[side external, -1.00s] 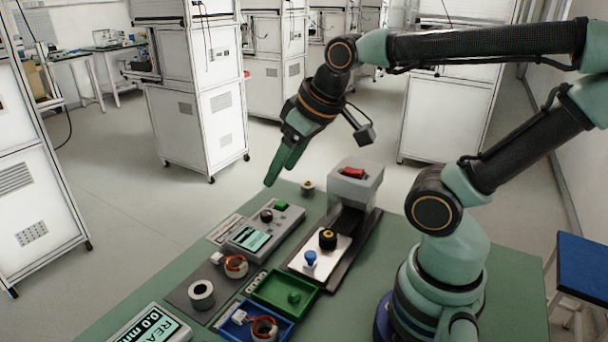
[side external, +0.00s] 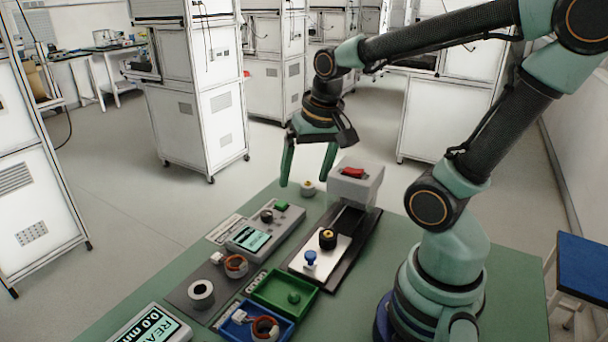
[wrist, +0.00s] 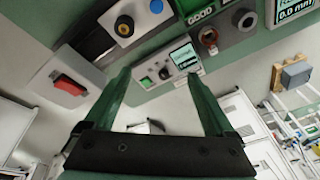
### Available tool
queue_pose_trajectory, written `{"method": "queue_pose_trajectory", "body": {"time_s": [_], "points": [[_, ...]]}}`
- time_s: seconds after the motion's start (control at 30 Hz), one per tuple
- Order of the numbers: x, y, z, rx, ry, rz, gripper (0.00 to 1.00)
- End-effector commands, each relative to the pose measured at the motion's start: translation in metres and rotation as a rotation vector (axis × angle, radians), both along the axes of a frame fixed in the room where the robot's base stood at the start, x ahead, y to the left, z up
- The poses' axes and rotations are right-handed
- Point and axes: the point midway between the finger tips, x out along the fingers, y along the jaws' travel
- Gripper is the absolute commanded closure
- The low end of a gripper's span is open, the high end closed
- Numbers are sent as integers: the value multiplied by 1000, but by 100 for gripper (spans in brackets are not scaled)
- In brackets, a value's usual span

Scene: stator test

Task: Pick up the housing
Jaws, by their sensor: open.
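The housing appears to be the light grey hollow cylinder (side external: 201,294) standing on a dark mat (side external: 181,297) at the front left of the green table. In the wrist view the grey ring (wrist: 247,20) shows near the top right. My gripper (side external: 306,180) points down with its two green fingers spread and nothing between them. It hangs above the far end of the table, well away from the housing. The open fingers also show in the wrist view (wrist: 159,75).
A copper-wound stator (side external: 236,266) stands beside the housing.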

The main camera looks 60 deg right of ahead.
Motion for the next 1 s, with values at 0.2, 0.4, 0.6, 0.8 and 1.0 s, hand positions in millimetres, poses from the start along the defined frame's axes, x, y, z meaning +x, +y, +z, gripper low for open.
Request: {"method": "queue_pose_trajectory", "body": {"time_s": [0.2,0.4,0.6,0.8,1.0], "points": [[-21,-47,-36,114,174,-539,11],[-30,-59,-52,144,225,-721,11],[-31,-58,-84,144,231,-724,11],[-30,-58,-109,144,226,-722,11],[-30,-58,-119,144,224,-721,11]]}}
